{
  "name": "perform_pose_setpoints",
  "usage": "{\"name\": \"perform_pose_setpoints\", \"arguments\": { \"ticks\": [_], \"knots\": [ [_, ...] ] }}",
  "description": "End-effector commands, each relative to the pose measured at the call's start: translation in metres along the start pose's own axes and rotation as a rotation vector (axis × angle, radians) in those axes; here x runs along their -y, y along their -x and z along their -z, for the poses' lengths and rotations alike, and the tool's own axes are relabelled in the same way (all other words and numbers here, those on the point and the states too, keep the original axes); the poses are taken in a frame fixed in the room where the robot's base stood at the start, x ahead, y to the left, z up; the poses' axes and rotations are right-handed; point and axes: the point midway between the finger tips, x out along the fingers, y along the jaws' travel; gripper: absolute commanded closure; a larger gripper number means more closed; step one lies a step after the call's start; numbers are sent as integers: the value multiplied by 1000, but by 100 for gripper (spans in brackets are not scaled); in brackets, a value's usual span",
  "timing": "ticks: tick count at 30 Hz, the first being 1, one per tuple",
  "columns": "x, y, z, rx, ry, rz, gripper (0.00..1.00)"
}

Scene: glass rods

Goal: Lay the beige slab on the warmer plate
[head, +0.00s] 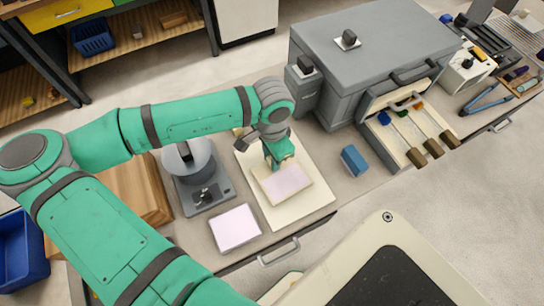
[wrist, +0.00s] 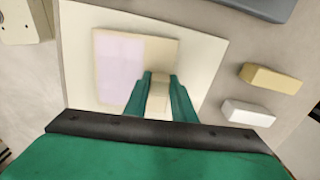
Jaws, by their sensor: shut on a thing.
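The beige slab (head: 267,187) has a pale lilac area over much of its top. It appears over a large cream plate (head: 312,207), likely the warmer plate; I cannot tell whether it touches it. In the wrist view the slab (wrist: 164,50) appears inside the cream plate's outline (wrist: 210,65). My gripper (head: 278,163) is at the slab's far edge. In the wrist view its green fingers (wrist: 158,97) are shut on a beige tab-like part at the slab's edge.
A pale lilac square (head: 235,228) lies left of the cream plate. A grey device (head: 205,195) with a pot stands behind it. A blue block (head: 354,161) is to the right, before a grey oven-like box (head: 370,50). The wrist view shows a beige block (wrist: 270,78) and a white block (wrist: 248,113).

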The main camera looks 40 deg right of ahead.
Motion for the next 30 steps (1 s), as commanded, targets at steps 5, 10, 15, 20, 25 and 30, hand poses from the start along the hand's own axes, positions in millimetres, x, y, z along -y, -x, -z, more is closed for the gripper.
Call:
{"name": "perform_pose_setpoints", "arguments": {
  "ticks": [5, 10, 15, 20, 25, 30],
  "knots": [
    [0, -4, 0, 0, 0, -1, 100],
    [0, -5, 0, 1, 0, 0, 58],
    [0, -5, 0, 0, 0, 0, 58],
    [0, -5, 0, 1, 0, 1, 58],
    [1, 0, 0, 0, 0, 2, 58],
    [5, 35, 1, -3, 2, 2, 58]
  ]
}}
